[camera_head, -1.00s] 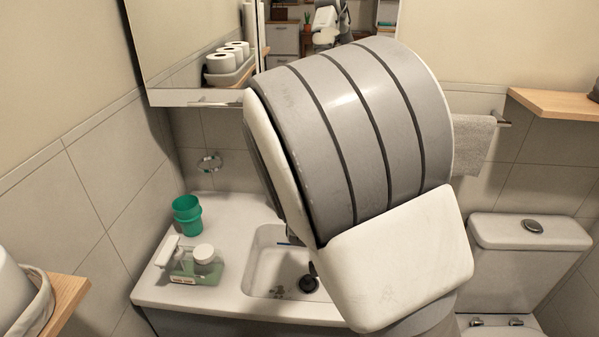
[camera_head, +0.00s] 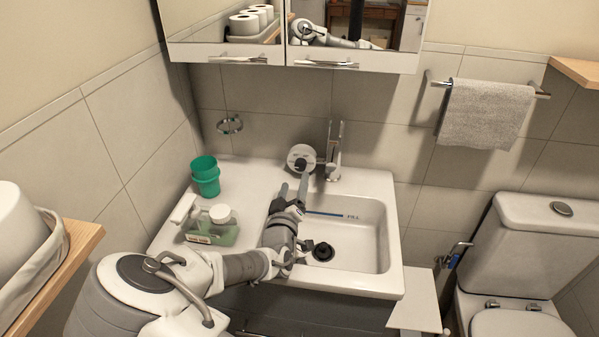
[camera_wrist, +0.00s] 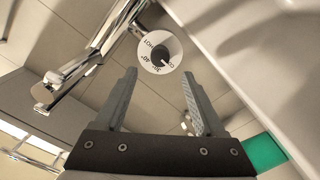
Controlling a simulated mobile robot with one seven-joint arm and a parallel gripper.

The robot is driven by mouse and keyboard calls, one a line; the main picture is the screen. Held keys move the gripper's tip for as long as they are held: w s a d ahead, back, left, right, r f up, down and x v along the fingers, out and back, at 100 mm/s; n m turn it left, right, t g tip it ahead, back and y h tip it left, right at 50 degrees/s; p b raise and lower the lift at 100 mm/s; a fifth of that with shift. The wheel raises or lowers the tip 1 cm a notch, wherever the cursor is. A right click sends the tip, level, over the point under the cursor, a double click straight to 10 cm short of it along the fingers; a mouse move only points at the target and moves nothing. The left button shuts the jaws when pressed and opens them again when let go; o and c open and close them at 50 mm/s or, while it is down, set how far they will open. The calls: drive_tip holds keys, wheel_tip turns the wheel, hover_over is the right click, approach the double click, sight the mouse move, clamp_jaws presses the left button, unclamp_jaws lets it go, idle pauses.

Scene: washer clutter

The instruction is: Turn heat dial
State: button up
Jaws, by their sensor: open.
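The heat dial (camera_head: 301,158) is a round white disc with a dark centre knob, at the back of the sink beside the tap. In the wrist view the dial (camera_wrist: 161,53) shows lettering around its rim, with "HOT" and "COLD" partly readable. My gripper (camera_head: 293,187) is open and empty above the left side of the basin, its fingers pointing at the dial. In the wrist view the dial lies beyond and between the two fingertips of my gripper (camera_wrist: 161,80), and a gap seems to remain.
The chrome tap (camera_head: 334,150) stands just right of the dial. A mirror cabinet (camera_head: 300,56) overhangs behind. The basin (camera_head: 360,240) is clear on its right.

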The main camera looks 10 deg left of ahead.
sight(299, 167)
drive_tip(key=w, duration=0.6)
drive_tip(key=shift+w+a, duration=0.15)
drive_tip(key=shift+w, duration=0.05)
clamp_jaws()
